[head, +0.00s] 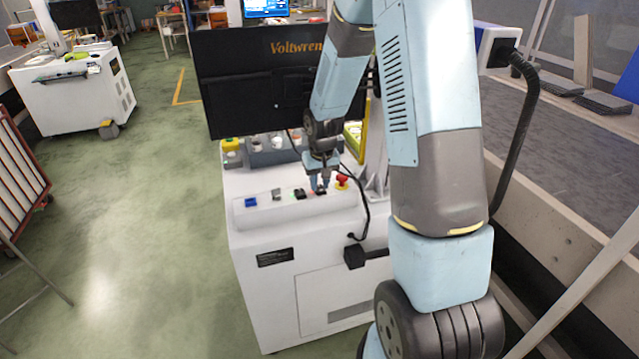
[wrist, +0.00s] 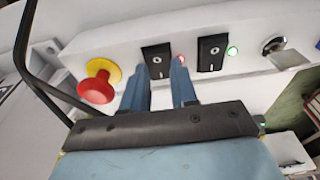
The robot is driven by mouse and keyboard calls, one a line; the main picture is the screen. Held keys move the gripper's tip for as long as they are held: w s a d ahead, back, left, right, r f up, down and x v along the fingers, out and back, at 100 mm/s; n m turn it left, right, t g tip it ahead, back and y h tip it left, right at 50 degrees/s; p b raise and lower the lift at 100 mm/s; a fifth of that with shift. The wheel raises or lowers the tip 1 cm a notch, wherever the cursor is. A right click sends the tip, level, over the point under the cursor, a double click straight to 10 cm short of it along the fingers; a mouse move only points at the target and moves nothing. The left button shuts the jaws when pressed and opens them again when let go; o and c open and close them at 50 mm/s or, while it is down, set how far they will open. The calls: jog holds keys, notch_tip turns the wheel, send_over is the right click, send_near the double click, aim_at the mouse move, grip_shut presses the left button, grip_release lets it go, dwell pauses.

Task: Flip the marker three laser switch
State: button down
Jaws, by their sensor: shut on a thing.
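A white control panel (head: 265,212) on the white cabinet carries two black rocker switches marked O and I. One rocker switch (wrist: 157,60) is beside the red stop button. The other rocker switch (wrist: 211,52) is to its right in the wrist view. A red light (wrist: 181,61) and a green light (wrist: 232,51) glow next to them. No marker label is readable, so I cannot tell which is the laser switch. My gripper (wrist: 165,66) is at the switch nearest the stop button, its blue fingers shut on it and partly hiding its lower part. The head view shows my gripper (head: 320,186) low over the panel.
The red stop button (wrist: 96,87) on its yellow collar stands close beside my fingers. A key switch (wrist: 273,46) is farther along the panel. A black monitor (head: 252,80) stands behind the panel. A dark cable (head: 360,215) hangs by the cabinet. Green floor at left is mostly open.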

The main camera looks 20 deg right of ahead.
aim_at(322, 191)
dwell(0.3)
jog(key=c, duration=0.9)
grip_release()
jog(key=r, duration=0.4)
jog(key=s+r, duration=0.1)
jog(key=r, duration=0.8)
jog(key=shift+s+r, duration=0.3)
jog(key=shift+s, duration=0.05)
jog(key=s+r+t, duration=0.1)
jog(key=s+r, duration=0.4)
jog(key=s, duration=0.4)
jog(key=s+r+t, duration=0.1)
jog(key=s+r, duration=0.5)
jog(key=s, duration=0.2)
jog(key=s+r+t, duration=0.2)
jog(key=s+r, duration=0.3)
jog(key=s, duration=0.4)
jog(key=shift+s+a+r, duration=0.1)
jog(key=shift+s+r, duration=0.25)
jog(key=shift+r, duration=0.05)
